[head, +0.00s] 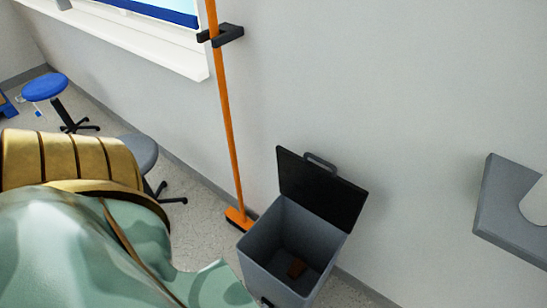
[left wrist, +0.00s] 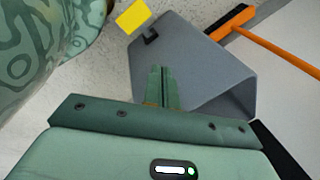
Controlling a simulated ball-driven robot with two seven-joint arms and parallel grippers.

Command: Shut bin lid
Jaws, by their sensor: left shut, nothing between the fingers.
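The grey bin (head: 268,243) stands on the floor by the wall in the head view. Its black lid (head: 320,190), with a handle loop on its top edge, is open and leans up at the back. In the left wrist view the bin (left wrist: 195,60) fills the middle, with a dark edge at lower right that may be the lid. My left gripper (left wrist: 163,72) is shut and empty, in front of the bin in that view; I cannot tell whether it touches. In the head view its fingers are hidden. My right gripper is not in view.
An orange broom (head: 228,120) hangs from a black wall holder (head: 221,35), left of the bin. A grey shelf (head: 505,215) juts out at right. A blue stool (head: 45,87) and a grey stool (head: 142,152) stand at left. A yellow patch (left wrist: 133,17) shows beside the bin.

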